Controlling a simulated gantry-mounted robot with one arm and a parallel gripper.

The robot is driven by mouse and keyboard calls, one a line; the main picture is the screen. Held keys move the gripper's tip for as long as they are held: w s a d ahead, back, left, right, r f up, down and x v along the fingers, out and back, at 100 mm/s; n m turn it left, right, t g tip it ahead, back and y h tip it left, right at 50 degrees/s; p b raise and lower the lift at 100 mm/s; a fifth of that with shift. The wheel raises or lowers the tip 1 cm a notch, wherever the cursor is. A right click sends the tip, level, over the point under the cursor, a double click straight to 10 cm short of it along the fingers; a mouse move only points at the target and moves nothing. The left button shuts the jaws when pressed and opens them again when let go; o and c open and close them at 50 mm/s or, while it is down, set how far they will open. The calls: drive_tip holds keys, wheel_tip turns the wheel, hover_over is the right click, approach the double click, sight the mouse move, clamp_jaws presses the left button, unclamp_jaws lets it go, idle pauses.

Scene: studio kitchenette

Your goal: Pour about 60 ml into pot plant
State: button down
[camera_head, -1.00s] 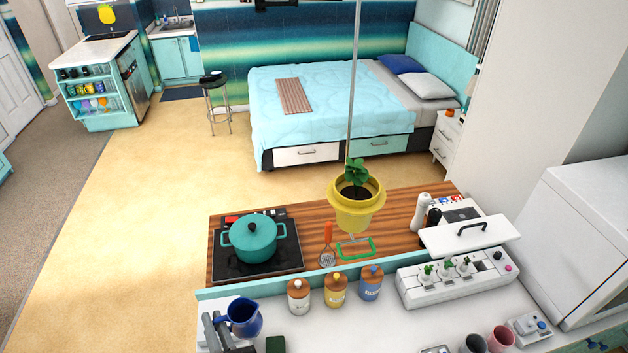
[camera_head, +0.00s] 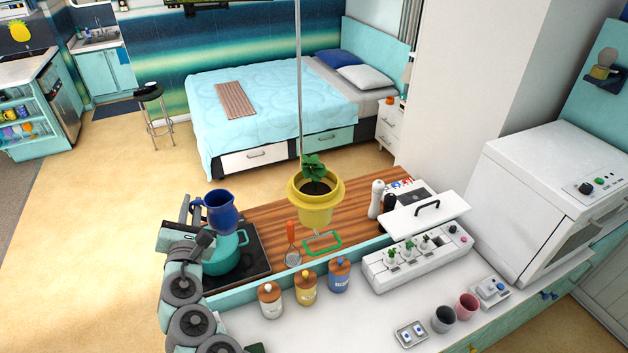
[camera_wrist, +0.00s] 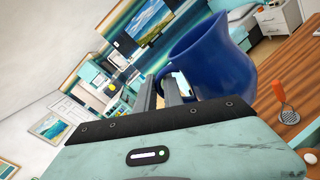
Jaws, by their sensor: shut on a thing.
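A blue jug (camera_head: 220,212) is held upright in front of and above the teal pot on the hob. My gripper (camera_head: 199,213) is shut on the jug, at its left side. In the wrist view the jug (camera_wrist: 212,62) fills the upper middle, with the gripper fingers (camera_wrist: 163,90) at its handle side; the contents of the jug are hidden.
Three lidded jars (camera_head: 305,288) line the white counter. A white planter box (camera_head: 418,258) is at right.

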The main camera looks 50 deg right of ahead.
drive_tip(key=s+d+r+m+g+h, duration=0.1)
drive_tip(key=d+r+m+g+h, duration=0.3)
drive_tip(key=d, duration=0.8)
drive_tip(key=shift+d+r+g, duration=0.2)
drive_tip(key=shift+r+g, duration=0.2)
drive_tip(key=shift+r, duration=0.45)
drive_tip(key=shift+s+r, duration=0.1)
drive_tip(key=shift+s, duration=0.1)
drive_tip(key=s+d+r+m+h, duration=0.2)
drive_tip(key=s+d+r+m, duration=0.1)
drive_tip(key=s+r+m, duration=0.5)
drive_tip(key=shift+r+m+h, duration=0.3)
drive_tip(key=shift+r+m, duration=0.8)
drive_tip(key=shift+m, duration=0.6)
drive_tip(key=shift+s+d+r+m, duration=0.15)
drive_tip(key=shift+s+m, duration=0.05)
drive_tip(key=shift+m, duration=0.1)
drive_tip(key=shift+s+d+r+m+g+b, duration=0.15)
drive_tip(key=shift+s+r+m+g+b, duration=0.2)
drive_tip(key=shift+m+b, duration=0.45)
